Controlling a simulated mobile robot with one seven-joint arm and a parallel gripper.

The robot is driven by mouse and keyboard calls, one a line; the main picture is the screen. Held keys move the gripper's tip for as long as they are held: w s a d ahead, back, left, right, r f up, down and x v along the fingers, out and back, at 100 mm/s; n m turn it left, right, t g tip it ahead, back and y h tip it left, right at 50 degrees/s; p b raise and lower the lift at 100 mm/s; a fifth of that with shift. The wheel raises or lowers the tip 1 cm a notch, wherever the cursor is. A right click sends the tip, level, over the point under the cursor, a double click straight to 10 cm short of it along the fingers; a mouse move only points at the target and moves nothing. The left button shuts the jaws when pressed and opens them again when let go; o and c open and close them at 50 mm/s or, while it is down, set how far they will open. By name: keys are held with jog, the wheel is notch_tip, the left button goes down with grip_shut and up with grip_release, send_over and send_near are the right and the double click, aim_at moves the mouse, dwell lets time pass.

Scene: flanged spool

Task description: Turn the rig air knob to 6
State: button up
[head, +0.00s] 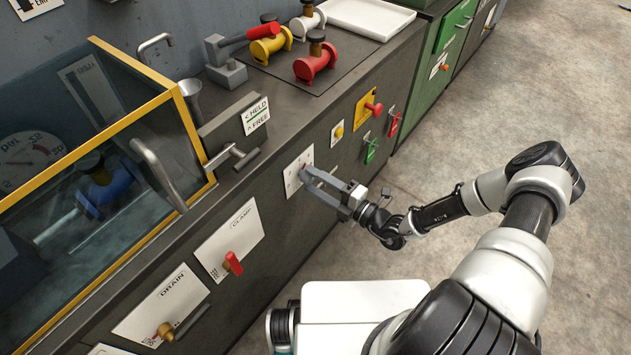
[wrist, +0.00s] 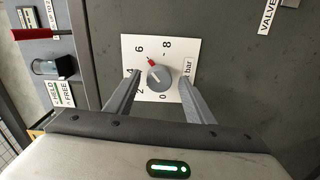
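The rig air knob (wrist: 160,78) is a round grey knob with a red pointer, on a white dial plate (wrist: 190,48) marked 0, 2, 4, 6, 8 and bar. Its red pointer points up and left in the wrist view, close to the 6, perhaps slightly toward the 8. My gripper (wrist: 160,79) is open, with one finger on each side of the knob and a visible gap at both sides. In the head view the dial plate (head: 292,182) is on the bench front, and my gripper (head: 303,175) reaches it, hiding most of the knob.
A HELD/FREE lever block (head: 232,130) stands on the bench edge above the dial. A CLAMP panel (head: 230,238) with a red handle is to the left. A yellow panel with a red knob (head: 373,107) is to the right. The floor in front is clear.

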jog(key=v, duration=1.7)
jog(key=shift+d+p, duration=0.2)
jog(key=shift+p, duration=0.25)
jog(key=shift+s, duration=0.1)
